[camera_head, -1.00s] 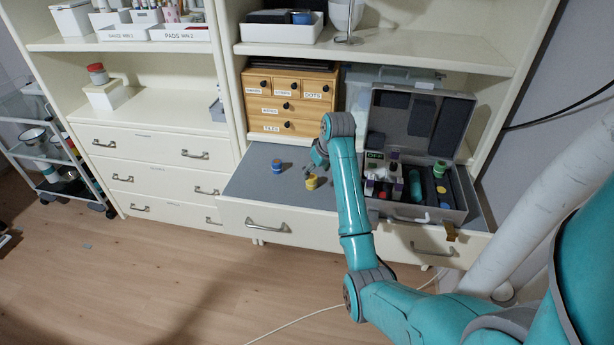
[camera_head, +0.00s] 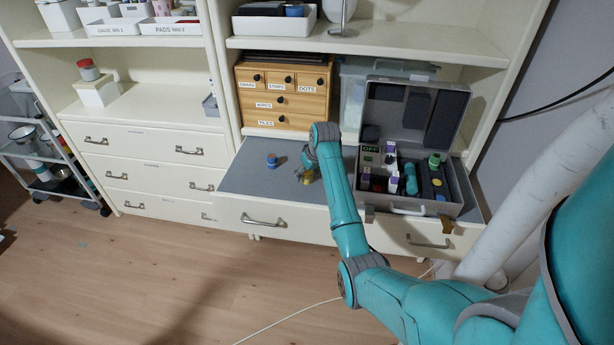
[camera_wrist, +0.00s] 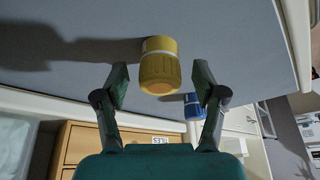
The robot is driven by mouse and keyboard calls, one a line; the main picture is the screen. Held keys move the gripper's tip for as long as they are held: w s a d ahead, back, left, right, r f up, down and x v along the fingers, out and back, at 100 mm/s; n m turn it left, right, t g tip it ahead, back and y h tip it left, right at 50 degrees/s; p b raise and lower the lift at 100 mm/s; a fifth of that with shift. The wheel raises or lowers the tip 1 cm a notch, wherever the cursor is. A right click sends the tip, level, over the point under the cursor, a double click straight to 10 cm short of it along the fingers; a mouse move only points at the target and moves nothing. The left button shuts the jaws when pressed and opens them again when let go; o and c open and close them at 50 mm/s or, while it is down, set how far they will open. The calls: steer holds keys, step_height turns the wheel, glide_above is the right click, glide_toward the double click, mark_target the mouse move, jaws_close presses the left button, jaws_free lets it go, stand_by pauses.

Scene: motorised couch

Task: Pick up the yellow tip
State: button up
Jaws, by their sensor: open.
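The yellow tip (camera_wrist: 160,68) is a short ribbed cylinder with a pale band, standing on the grey surface of the pulled-out drawer unit (camera_head: 245,180). In the wrist view it sits between and just beyond the fingertips of my gripper (camera_wrist: 160,85). The fingers are open, with a gap on each side of it. In the head view my gripper (camera_head: 306,166) is right at the yellow tip (camera_head: 307,177), which is partly hidden by it. A blue tip (camera_head: 271,160) stands to the left on the same surface; it also shows in the wrist view (camera_wrist: 193,105).
An open grey case (camera_head: 455,209) with bottles and a raised lid stands to the right of my arm. A wooden drawer box (camera_head: 284,104) is behind. Shelves rise above the surface. The grey surface left of the blue tip is clear.

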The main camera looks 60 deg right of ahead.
steer(key=shift+w+f, duration=0.15)
steer(key=shift+f, duration=0.3)
steer(key=c, duration=1)
steer(key=shift+c, duration=0.2)
